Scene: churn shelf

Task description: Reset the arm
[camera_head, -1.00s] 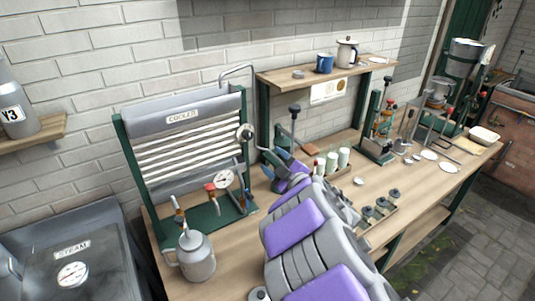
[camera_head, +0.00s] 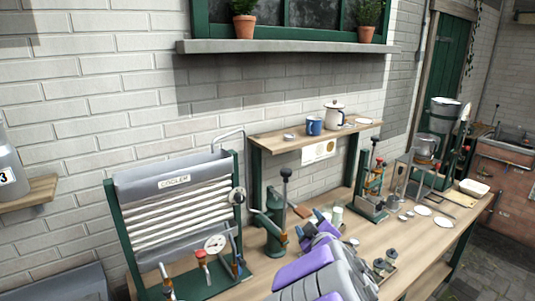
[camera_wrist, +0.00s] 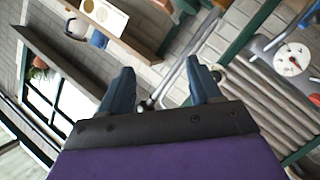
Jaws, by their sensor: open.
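My arm, grey with purple panels, reaches up from the bottom of the head view over the workbench (camera_head: 425,262). My gripper (camera_head: 328,218) is at its far end, above the bench and in front of the green hand pump (camera_head: 274,226). In the wrist view my gripper (camera_wrist: 162,88) shows two dark blue fingers spread wide apart. Nothing is between them; the brick wall and a grey pipe show behind.
A cooler (camera_head: 180,208) stands at the left of the bench. A raised shelf (camera_head: 312,135) holds a blue mug (camera_head: 314,126) and a white pot (camera_head: 334,115). Press-like devices (camera_head: 372,185) and small dishes (camera_head: 423,210) stand to the right. Two potted plants sit on the window ledge (camera_head: 290,46).

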